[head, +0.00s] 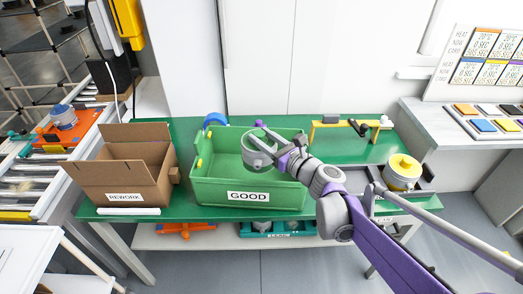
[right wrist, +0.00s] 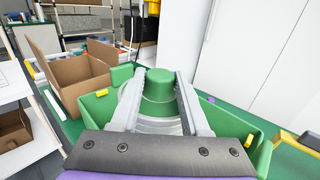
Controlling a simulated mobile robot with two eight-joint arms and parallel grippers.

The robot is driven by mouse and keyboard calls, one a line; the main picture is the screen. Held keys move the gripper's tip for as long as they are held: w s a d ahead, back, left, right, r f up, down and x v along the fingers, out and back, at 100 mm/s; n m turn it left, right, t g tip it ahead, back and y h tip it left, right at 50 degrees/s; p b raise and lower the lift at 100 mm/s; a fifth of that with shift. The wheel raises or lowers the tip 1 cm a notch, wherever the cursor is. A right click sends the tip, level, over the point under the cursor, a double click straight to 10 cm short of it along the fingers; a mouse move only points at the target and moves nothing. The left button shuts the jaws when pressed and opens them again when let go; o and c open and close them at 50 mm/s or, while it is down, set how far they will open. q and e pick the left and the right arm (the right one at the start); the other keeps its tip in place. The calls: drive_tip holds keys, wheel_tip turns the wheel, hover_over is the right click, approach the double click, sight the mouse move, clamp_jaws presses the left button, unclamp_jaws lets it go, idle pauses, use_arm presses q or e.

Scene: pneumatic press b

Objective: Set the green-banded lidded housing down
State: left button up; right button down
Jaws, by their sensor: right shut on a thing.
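The green-banded lidded housing (head: 257,160) is a grey round body over the GOOD bin in the head view. In the right wrist view its green top (right wrist: 158,84) stands up between the fingers, above a grey rim. My right gripper (head: 263,141) is shut on it; its two fingers (right wrist: 159,104) flank the housing. The green GOOD bin (head: 205,184) stands on the green table, and its wall also shows in the right wrist view (right wrist: 98,104). I cannot tell whether the housing touches the bin floor. My left gripper is not in view.
An open cardboard REWORK box (head: 124,182) stands left of the bin. A yellow-topped housing (head: 403,168) sits in a fixture at the right. A yellow gauge frame (head: 345,124) stands at the back.

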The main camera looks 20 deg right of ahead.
drive_tip(key=shift+f+b, duration=0.35)
drive_tip(key=shift+f, duration=1.5)
drive_tip(key=shift+f, duration=0.1)
drive_tip(key=shift+f+b, duration=0.35)
drive_tip(key=shift+f, duration=0.05)
drive_tip(key=shift+f, duration=0.1)
drive_tip(key=shift+c, duration=2)
unclamp_jaws()
